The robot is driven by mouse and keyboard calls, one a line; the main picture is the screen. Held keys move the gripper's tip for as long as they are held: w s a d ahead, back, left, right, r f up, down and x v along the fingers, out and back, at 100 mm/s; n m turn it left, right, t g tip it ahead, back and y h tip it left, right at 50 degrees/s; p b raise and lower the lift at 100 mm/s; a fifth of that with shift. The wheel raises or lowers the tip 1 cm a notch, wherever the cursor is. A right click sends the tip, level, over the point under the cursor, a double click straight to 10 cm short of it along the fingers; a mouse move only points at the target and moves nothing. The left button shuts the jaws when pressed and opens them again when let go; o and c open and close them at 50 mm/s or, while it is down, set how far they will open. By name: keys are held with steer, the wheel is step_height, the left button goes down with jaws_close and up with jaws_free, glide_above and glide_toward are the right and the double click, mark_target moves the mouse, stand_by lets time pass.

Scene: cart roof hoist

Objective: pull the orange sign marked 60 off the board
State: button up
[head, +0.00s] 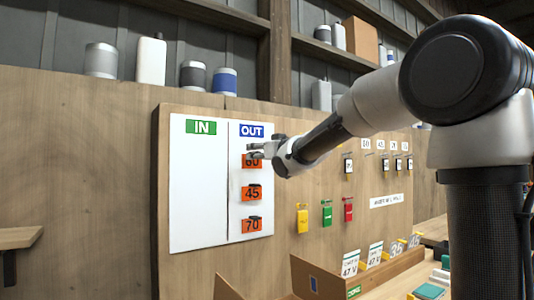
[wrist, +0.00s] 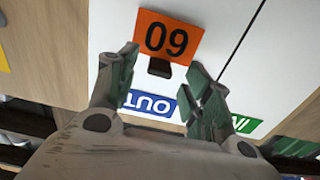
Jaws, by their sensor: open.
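The orange sign marked 60 (head: 250,164) hangs on the white board (head: 200,215) in the OUT column, above signs 45 and 70. In the wrist view the orange sign (wrist: 168,35) appears upside down, with a dark tab (wrist: 159,68) at its edge. My gripper (wrist: 163,70) is open, its green-padded fingertips on either side of the tab with visible gaps. In the head view my gripper (head: 262,150) is in front of the sign's upper part and hides some of it. I cannot tell the remaining distance to the board.
Below hang the orange signs 45 (head: 251,193) and 70 (head: 251,225). Yellow, green and red tags (head: 326,213) hang to the right. A wooden tray (head: 310,278) with number cards stands below right. The IN column is bare.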

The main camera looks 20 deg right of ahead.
steer(key=shift+x, duration=1.15)
steer(key=shift+c, duration=0.2)
jaws_close()
steer(key=shift+d, duration=0.1)
steer(key=shift+v, duration=1.6)
steer(key=shift+v, duration=2.95)
